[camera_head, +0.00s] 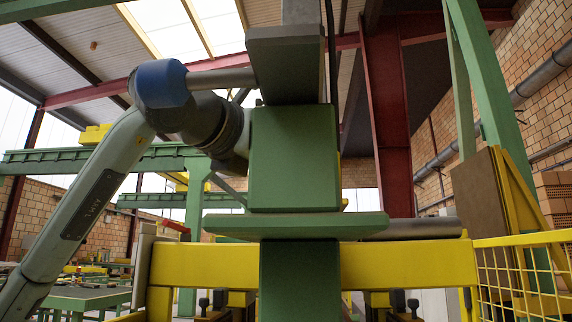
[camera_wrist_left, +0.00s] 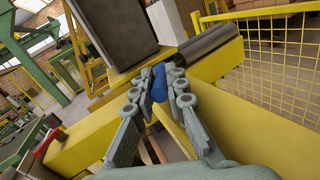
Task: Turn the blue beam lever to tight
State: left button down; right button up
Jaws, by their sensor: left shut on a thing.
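The blue beam lever (camera_wrist_left: 158,84) shows in the left wrist view, upright between the fingertips of my left gripper (camera_wrist_left: 157,92), in front of the yellow beam (camera_wrist_left: 90,140). The fingers are closed on the lever from both sides, and its lower part is partly hidden by them. In the head view the yellow beam (camera_head: 400,266) crosses the middle, but the lever and my left gripper are hidden behind the green column (camera_head: 294,160). My left arm comes in from the left and passes behind that column. My right gripper is in neither view. I cannot read any tight mark.
A grey roller (camera_wrist_left: 208,44) lies just behind the lever beside a dark block (camera_wrist_left: 112,32). A yellow mesh fence (camera_head: 525,275) stands at the right. A red handle (camera_wrist_left: 46,141) sits at the beam's left end. A green table (camera_head: 85,297) stands at left.

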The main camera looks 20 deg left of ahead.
pick_arm(q)
jog(key=c, duration=1.5)
grip_release()
jog(key=shift+c, duration=0.2)
jog(key=v, duration=0.7)
jog(key=shift+s, duration=0.3)
